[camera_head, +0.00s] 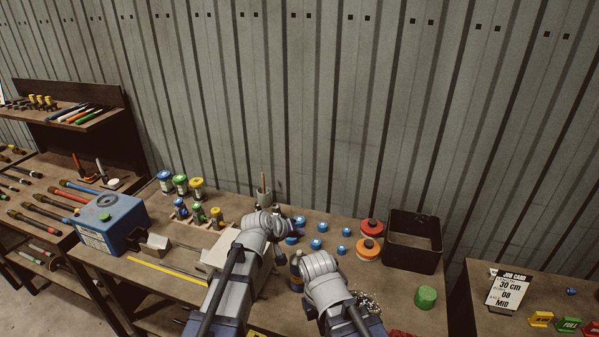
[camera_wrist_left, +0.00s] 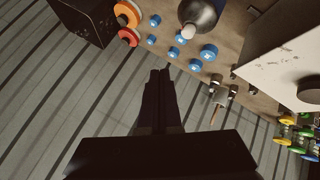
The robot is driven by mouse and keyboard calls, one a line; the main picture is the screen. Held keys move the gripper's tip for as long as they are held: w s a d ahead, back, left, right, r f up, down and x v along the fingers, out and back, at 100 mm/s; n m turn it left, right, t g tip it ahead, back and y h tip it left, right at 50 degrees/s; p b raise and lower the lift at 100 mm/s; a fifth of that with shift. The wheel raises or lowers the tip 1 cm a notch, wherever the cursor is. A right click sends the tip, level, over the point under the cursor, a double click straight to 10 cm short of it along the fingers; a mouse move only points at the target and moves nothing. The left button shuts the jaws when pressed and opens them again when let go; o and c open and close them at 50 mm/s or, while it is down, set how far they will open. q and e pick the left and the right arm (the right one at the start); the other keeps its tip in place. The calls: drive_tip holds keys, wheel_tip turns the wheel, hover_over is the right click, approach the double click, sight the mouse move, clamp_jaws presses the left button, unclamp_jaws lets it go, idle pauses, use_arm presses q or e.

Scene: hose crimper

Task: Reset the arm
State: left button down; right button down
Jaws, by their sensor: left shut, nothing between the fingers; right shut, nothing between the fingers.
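My left gripper (camera_head: 298,226) is over the middle of the workbench, near the blue caps, with its arm coming in from the lower left. In the left wrist view its dark fingers (camera_wrist_left: 160,72) are together with nothing between them. My right arm's grey wrist (camera_head: 322,278) is lower and to the right, over the front of the bench. The fingers of my right gripper are hidden behind that wrist. No held object shows at either arm.
Several blue caps (camera_head: 316,244), orange-red discs (camera_head: 368,249) and a black bin (camera_head: 413,257) lie right of my left gripper. A dark bottle (camera_head: 296,272) stands between the arms. A blue machine (camera_head: 108,222) is at left. A job card (camera_head: 509,291) stands on the right bench.

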use_arm(q)
drive_tip(key=s+a+f+m+g+y+b, duration=0.2)
drive_tip(key=s+f, duration=0.3)
drive_tip(key=s, duration=0.3)
drive_tip(key=s+a+f+m+g+y+b, duration=0.1)
drive_tip(key=s+f+g+y+b, duration=0.1)
drive_tip(key=s+f+b, duration=0.3)
drive_tip(key=s+a+f+m+g+y+b, duration=0.2)
drive_tip(key=s+f, duration=0.5)
drive_tip(key=s, duration=0.5)
drive_tip(key=shift+s+a+m+g+y+b, duration=0.3)
drive_tip(key=shift+s+g+y+b, duration=0.1)
drive_tip(key=shift+g+b, duration=0.5)
